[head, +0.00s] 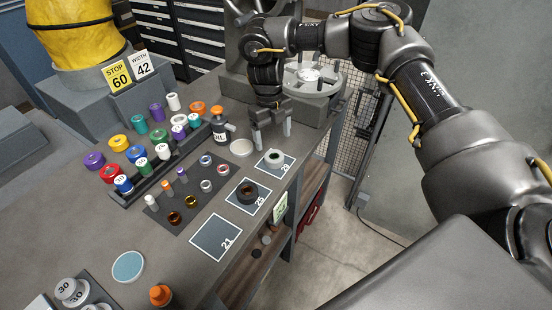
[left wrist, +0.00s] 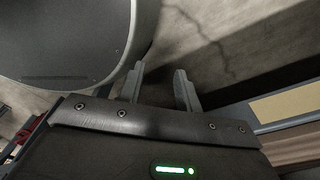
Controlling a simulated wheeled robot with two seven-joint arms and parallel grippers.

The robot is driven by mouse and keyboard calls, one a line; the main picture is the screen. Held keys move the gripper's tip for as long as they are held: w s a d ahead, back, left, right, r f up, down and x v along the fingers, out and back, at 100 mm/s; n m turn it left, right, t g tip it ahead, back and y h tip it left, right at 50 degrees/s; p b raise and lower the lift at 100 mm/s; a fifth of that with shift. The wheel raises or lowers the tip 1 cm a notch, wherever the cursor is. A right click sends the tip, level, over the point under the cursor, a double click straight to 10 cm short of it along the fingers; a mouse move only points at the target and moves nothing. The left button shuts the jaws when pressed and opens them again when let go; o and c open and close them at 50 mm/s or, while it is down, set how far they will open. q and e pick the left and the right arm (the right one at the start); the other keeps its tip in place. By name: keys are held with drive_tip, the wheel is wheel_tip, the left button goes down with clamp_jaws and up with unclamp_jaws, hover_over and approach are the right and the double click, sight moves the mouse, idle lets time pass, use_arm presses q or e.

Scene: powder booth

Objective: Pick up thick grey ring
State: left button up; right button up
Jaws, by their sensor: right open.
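A thick light grey ring (head: 275,156) with a dark hole lies on the square marked 29 (head: 285,170), at the far right of the bench in the head view. My right gripper (head: 272,133) is above and just behind the ring, pointing down. Its two fingers are apart with nothing between them, and it does not touch the ring. My left gripper (left wrist: 158,86) shows in the left wrist view with its fingers apart and empty, over the floor. It is not in the head view.
A dark ring (head: 247,193) lies on the square marked 25. The square marked 21 (head: 215,238) is empty. A pale disc (head: 242,147) lies left of the grey ring. Coloured spools (head: 138,123) and a handwheel (head: 312,80) stand farther back. The bench edge runs along the right.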

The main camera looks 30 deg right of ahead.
sight(274, 152)
drive_tip(key=shift+f, duration=0.45)
drive_tip(key=shift+w+a+f, duration=0.15)
drive_tip(key=shift+f, duration=0.05)
drive_tip(key=shift+s+f, duration=0.2)
drive_tip(key=shift+f, duration=0.05)
drive_tip(key=f, duration=0.1)
drive_tip(key=s+f+p, duration=0.1)
drive_tip(key=f, duration=0.1)
drive_tip(key=shift+f, duration=0.75)
use_arm(q)
drive_tip(key=shift+s+r, duration=0.55)
drive_tip(key=shift+r, duration=0.15)
use_arm(e)
drive_tip(key=shift+r, duration=0.1)
drive_tip(key=c, duration=1.2)
drive_tip(key=shift+c, duration=0.2)
